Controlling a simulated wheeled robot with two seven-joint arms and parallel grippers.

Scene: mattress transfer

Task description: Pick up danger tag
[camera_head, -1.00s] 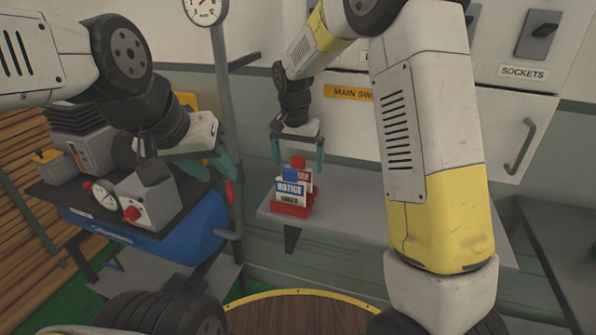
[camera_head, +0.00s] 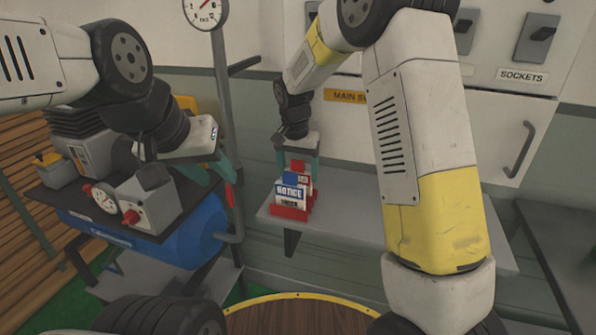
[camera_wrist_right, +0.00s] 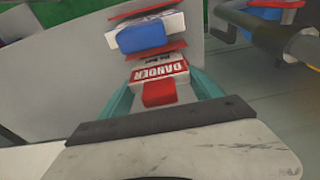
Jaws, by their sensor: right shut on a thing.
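The danger tag (camera_wrist_right: 160,70) is white with red lettering and a red block. In the right wrist view it sits between the two teal fingers of my right gripper (camera_wrist_right: 162,86), which is shut on it. In the head view my right gripper (camera_head: 298,160) points down over the red tag holder (camera_head: 291,212) on the grey shelf. The danger tag's red top (camera_head: 298,166) shows there behind the blue-topped notice tag (camera_head: 289,188). The tag still appears to be at the holder. My left gripper (camera_head: 208,170) is open and empty beside the compressor.
The grey shelf (camera_head: 350,225) is bare to the right of the holder. The white cabinet (camera_head: 505,125) with switches and a handle stands behind. The blue compressor tank (camera_head: 190,235) with its gauge is at left. A round wooden top (camera_head: 300,315) is in front.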

